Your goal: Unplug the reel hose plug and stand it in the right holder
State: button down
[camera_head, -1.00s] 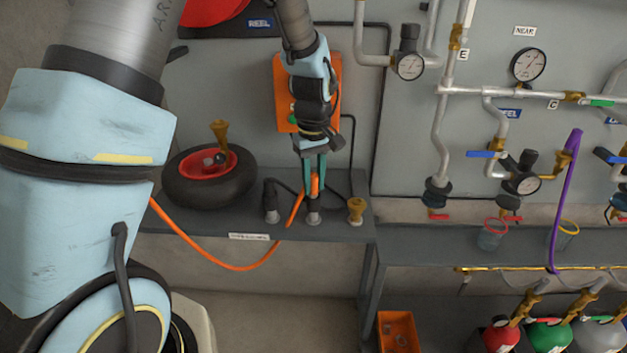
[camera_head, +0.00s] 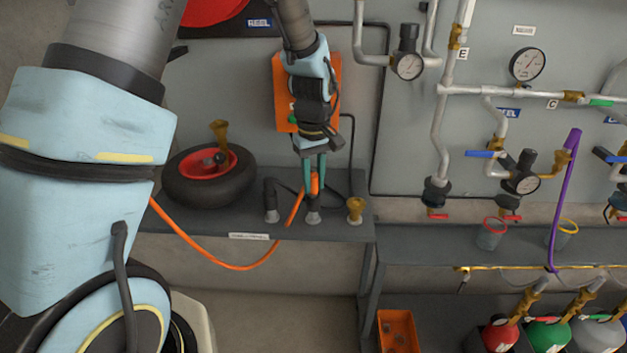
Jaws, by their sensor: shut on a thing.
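My gripper (camera_head: 315,180) points down over the small shelf at the middle left, with its greenish fingers shut on the orange hose plug (camera_head: 315,184). The plug is upright, directly above a grey base (camera_head: 313,216) on the shelf. Its lower end meets or nearly meets that base; I cannot tell whether it is seated. The orange hose (camera_head: 235,268) hangs in a loop below the shelf's front edge. To the left, a similar grey base (camera_head: 271,216) has a black hose. To the right stands a brass fitting (camera_head: 355,209). I cannot tell which of these is the right holder.
A black wheel with a red hub (camera_head: 210,180) lies on the left of the shelf (camera_head: 330,232), with a brass fitting on it. An orange box (camera_head: 335,85) is behind my wrist. Pipes and gauges (camera_head: 408,66) cover the panel to the right.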

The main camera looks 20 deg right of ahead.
jog(key=shift+s+a+f+b, duration=0.15)
jog(key=shift+f+b, duration=0.25)
jog(key=shift+f, duration=0.45)
dwell(0.4)
jog(key=c, duration=0.6)
grip_release()
jog(key=shift+a+f, duration=0.1)
jog(key=shift+f, duration=0.1)
jog(key=shift+r, duration=0.1)
jog(key=r, duration=0.4)
jog(key=r+b, duration=0.1)
jog(key=r, duration=0.2)
jog(key=r+b, duration=0.1)
jog(key=r, duration=0.3)
jog(key=shift+d+r, duration=0.3)
jog(key=shift+d, duration=0.05)
jog(key=s+a+f, duration=0.1)
jog(key=a, duration=0.9)
jog(key=s+a+f+m+t, duration=0.1)
jog(key=a, duration=0.9)
jog(key=s+a+f+m, duration=0.1)
jog(key=a+f, duration=0.1)
jog(key=a, duration=0.8)
jog(key=shift+s+a+t, duration=0.25)
jog(key=shift+s+t, duration=0.05)
